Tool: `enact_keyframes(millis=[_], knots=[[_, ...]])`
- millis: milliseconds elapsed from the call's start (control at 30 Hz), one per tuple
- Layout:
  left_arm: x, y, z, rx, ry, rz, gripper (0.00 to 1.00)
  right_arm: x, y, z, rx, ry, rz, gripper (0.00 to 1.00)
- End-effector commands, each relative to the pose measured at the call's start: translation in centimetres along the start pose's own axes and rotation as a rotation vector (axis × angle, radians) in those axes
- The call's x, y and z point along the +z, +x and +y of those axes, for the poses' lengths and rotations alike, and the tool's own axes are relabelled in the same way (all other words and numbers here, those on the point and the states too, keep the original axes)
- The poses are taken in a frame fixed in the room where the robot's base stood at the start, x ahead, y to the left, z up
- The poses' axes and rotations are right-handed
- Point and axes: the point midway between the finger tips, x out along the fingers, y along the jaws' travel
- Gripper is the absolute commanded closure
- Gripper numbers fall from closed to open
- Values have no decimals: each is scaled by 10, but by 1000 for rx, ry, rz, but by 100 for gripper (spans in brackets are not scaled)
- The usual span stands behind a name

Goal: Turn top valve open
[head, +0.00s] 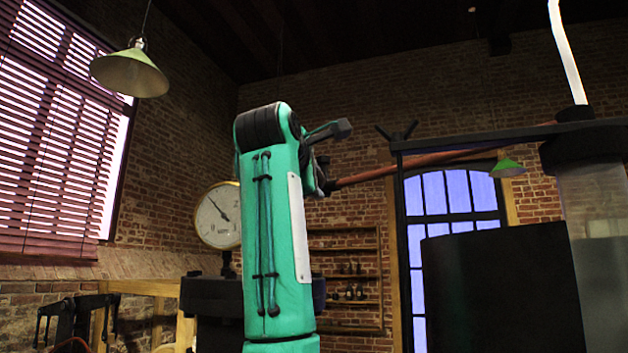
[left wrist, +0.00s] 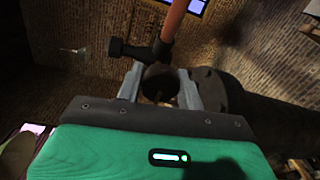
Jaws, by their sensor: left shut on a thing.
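The top valve is a dark fitting with a stubby handle (head: 330,131) at the end of a copper-coloured pipe (head: 430,161). In the head view my left gripper (head: 321,178) is at the left end of this pipe, mostly hidden behind my teal forearm. In the left wrist view the grey fingers of my left gripper (left wrist: 159,91) are shut on a dark round part of the valve (left wrist: 158,78). The valve's handle (left wrist: 121,48) sticks out to the left above the fingers, and the pipe (left wrist: 173,20) rises behind it. My right gripper is not in view.
A round gauge (head: 217,215) stands left of my forearm. On the right are a glass cylinder (head: 597,240) with a dark cap and a large dark panel (head: 500,290). Green lamps (head: 130,74) hang overhead. Shelves (head: 345,280) stand along the brick wall.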

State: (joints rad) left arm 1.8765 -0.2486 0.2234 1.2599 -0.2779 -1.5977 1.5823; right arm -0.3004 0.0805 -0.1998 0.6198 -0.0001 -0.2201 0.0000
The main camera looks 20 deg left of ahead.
Motion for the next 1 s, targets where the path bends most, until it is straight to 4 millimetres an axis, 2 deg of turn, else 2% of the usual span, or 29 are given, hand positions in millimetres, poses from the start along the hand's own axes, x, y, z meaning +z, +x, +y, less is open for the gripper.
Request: enact_keyframes(millis=[567,600,667,700,1000], knots=[[0,2,-4,-11,-30,-3,85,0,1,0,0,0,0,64],[0,2,-4,-12,-30,-3,57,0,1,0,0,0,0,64],[0,2,-4,-11,-30,-3,45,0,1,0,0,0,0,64],[0,2,-4,-10,-29,-3,42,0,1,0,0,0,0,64],[0,-1,-2,-3,-29,-3,42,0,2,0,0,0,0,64]])
